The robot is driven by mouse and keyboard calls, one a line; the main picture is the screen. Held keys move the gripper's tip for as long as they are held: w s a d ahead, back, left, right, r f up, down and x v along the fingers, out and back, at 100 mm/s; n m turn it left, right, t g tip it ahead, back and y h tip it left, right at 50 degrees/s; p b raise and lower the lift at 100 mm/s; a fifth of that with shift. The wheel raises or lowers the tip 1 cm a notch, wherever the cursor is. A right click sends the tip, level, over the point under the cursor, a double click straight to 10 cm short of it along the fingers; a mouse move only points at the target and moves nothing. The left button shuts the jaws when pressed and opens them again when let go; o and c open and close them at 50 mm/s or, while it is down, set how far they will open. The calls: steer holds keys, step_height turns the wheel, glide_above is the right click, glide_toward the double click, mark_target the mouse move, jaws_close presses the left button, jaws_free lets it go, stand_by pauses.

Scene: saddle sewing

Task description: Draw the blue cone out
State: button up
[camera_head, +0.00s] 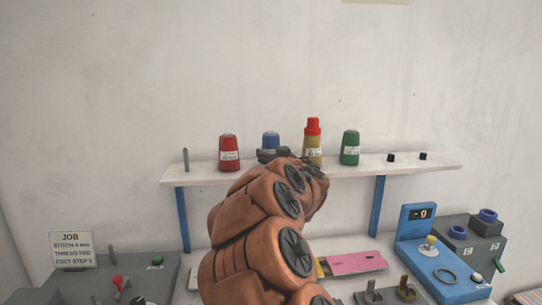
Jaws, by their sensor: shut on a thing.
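The blue cone (270,139) stands on the white wall shelf (385,169), between a red cone and a yellow bottle. Its lower part is hidden behind my gripper (272,154) and arm. My gripper is at the blue cone and is shut on it. The fingertips are small and dark here, and their exact contact is hidden.
A red cone (229,153) stands to the left. A yellow bottle with a red cap (312,141) and a green cone (349,147) stand to the right. A thin peg (185,160) is at the shelf's left end. Machines and a JOB sign (73,250) are below.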

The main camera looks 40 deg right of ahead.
steer(key=shift+r+p, duration=4.25)
steer(key=shift+r, duration=0.2)
step_height(320, 180, up, 2)
steer(key=shift+r+p, duration=0.1)
steer(key=shift+p, duration=0.95)
steer(key=shift+r, duration=0.7)
